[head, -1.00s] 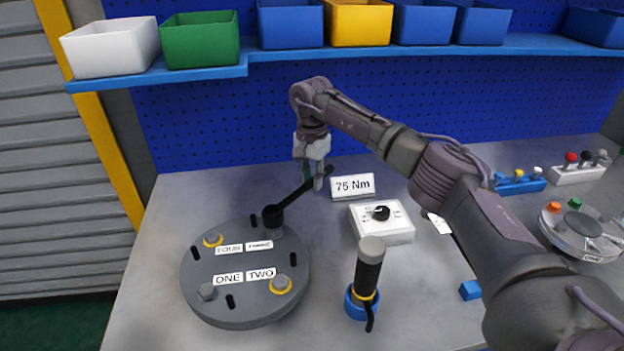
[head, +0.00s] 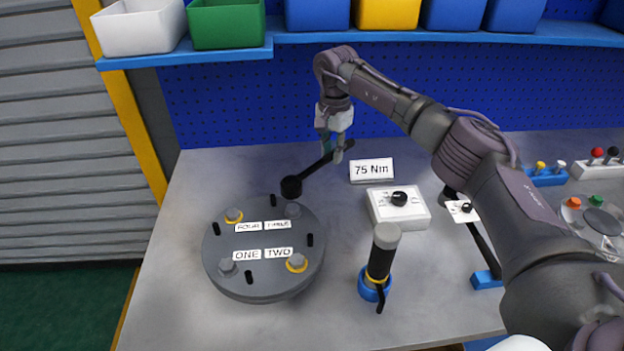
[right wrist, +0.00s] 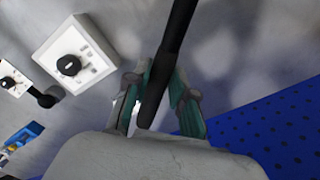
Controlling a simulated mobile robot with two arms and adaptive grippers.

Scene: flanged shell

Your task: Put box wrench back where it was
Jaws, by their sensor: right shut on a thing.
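My right gripper (head: 337,152) is shut on the black handle of the box wrench (head: 312,171). The wrench's round head (head: 291,188) points down-left in the head view, near the far edge of the grey flanged shell (head: 263,288). I cannot tell how high the wrench is held. In the right wrist view the dark handle (right wrist: 178,45) lies between my gripper's fingers (right wrist: 155,88). My left gripper is not in view.
A 75 Nm sign (head: 372,170) and a white dial box (head: 399,210) stand right of the gripper. A black-handled tool (head: 381,258) stands upright in a blue ring holder. A black bar (head: 484,247) reaches a blue block (head: 487,279). A shelf with bins (head: 230,24) runs behind.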

